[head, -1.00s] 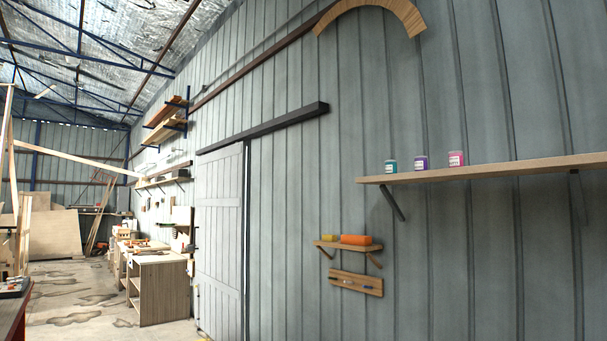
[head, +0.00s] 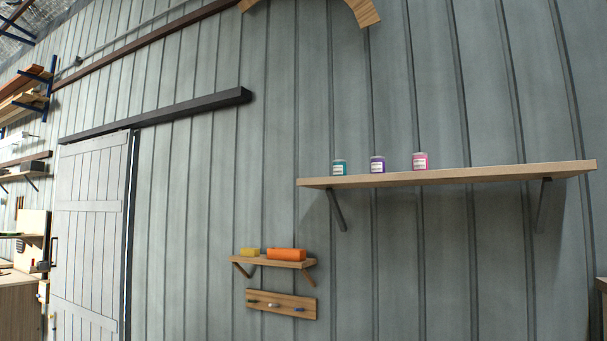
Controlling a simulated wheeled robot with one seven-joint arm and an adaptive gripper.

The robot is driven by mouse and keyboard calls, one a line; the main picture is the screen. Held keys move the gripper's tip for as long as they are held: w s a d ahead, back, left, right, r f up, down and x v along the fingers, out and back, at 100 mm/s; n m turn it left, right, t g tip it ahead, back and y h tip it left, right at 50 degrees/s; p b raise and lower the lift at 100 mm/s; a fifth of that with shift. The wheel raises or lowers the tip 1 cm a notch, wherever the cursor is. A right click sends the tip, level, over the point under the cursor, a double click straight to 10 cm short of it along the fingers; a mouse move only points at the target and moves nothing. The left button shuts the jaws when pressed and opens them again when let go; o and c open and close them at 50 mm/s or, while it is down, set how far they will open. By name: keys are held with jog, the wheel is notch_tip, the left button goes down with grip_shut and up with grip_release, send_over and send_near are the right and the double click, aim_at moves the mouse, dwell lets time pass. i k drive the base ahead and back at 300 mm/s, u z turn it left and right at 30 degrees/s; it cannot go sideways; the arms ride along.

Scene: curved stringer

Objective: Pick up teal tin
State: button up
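The teal tin (head: 339,168) stands upright on a long wooden wall shelf (head: 500,174), near the shelf's left end. A purple tin (head: 377,165) stands just right of it, and a pink tin (head: 420,161) stands right of that. The three tins are apart from each other, each with a pale label. My gripper is not in view.
Below and left is a small shelf (head: 262,261) with a yellow block (head: 250,252) and an orange block (head: 287,254). A peg board (head: 281,304) hangs under it. A sliding door (head: 90,235) is at left. The long shelf right of the tins is bare.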

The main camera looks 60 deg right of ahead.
aim_at(339, 166)
jog(key=z, duration=0.4)
jog(key=i, duration=1.25)
jog(key=z, duration=0.8)
